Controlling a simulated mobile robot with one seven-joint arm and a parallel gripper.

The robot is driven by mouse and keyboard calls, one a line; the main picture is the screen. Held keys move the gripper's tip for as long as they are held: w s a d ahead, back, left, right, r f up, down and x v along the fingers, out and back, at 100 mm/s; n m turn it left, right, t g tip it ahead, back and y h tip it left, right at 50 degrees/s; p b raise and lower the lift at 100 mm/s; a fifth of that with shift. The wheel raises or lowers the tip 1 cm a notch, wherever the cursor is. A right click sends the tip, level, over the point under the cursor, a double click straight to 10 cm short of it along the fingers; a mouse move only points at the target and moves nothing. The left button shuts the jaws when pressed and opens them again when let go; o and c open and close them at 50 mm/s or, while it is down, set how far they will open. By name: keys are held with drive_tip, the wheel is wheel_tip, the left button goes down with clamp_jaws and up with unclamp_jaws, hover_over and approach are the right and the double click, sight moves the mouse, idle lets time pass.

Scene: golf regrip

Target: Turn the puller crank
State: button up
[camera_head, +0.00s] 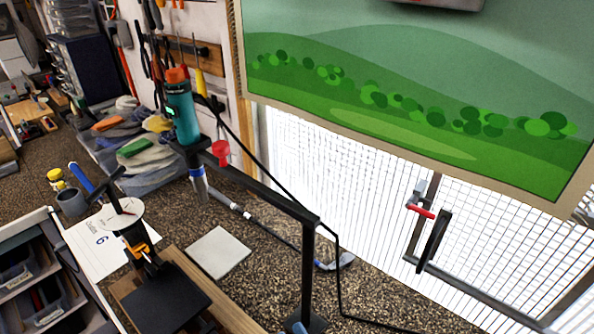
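I cannot tell for certain which part is the puller crank. A grey bracket with a red handle (420,211) sticks out in front of the white wire grid at the right, beside a dark elongated part (434,241). At the lower left, a small bench device has a white disc (121,213) with a dark arm over it and black and orange parts below. A blue bar (82,180) lies behind that disc; whether they are joined is unclear. I can make out no gripper, and nothing is seen touching either mechanism.
Folded cloths (140,150) lie at the back left.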

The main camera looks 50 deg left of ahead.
clamp_jaws()
idle(1.3)
